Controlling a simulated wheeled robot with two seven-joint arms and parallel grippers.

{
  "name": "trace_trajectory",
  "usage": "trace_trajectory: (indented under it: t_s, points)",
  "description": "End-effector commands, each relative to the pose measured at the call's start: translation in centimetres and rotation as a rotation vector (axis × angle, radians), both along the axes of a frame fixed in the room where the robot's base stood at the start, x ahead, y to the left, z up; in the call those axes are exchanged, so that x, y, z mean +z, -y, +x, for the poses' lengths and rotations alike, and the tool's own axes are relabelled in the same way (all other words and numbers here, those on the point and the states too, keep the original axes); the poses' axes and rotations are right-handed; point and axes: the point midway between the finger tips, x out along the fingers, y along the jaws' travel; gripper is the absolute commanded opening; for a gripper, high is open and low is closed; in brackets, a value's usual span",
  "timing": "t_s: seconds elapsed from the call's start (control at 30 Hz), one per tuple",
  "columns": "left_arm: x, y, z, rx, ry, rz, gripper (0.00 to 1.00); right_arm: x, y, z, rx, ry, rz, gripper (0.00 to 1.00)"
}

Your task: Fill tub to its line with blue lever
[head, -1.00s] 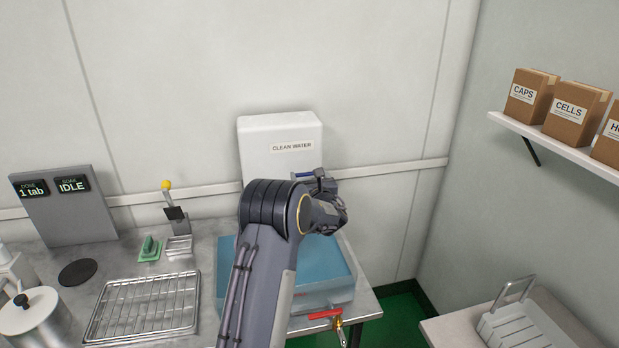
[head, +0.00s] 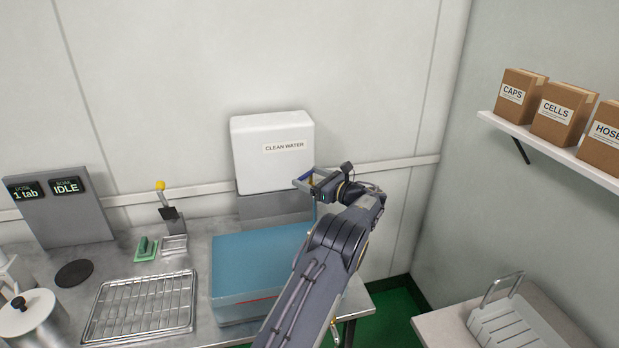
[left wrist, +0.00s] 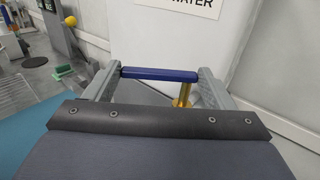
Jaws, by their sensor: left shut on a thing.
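The blue lever (left wrist: 160,75) runs between the two fingers of my left gripper (left wrist: 155,84) in the left wrist view, and a brass stem shows beneath its right end. In the head view the left gripper (head: 312,181) is shut on the lever at the lower right of the white CLEAN WATER tank (head: 272,165). The tub (head: 240,312) stands below, clear-walled with blue inside and a reddish line on its front. My left arm covers its right part. A thin blue streak shows under the lever; I cannot tell if it is flowing water. My right gripper is out of view.
A wire rack (head: 140,307), a green block (head: 146,249), a yellow-knobbed lever (head: 161,187) and a lidded pot (head: 30,312) stand left on the bench. A panel (head: 62,212) reads "1 tab" and "IDLE". Shelf boxes (head: 560,113) and a side table are right.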

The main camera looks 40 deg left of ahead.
Motion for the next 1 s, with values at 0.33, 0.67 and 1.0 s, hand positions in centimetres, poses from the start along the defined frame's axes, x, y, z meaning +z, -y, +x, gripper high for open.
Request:
trace_trajectory:
  t_s: [0.33,0.67,1.0]
  points:
    - [0.02,0.01,0.07,0.09,0.002,0.002,0.36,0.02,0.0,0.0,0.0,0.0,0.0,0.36]
    - [0.1,-0.04,0.06,0.106,0.001,0.003,0.36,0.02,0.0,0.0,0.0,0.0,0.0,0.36]
    - [0.11,-0.06,0.05,0.106,0.001,0.003,0.94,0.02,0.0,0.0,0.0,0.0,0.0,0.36]
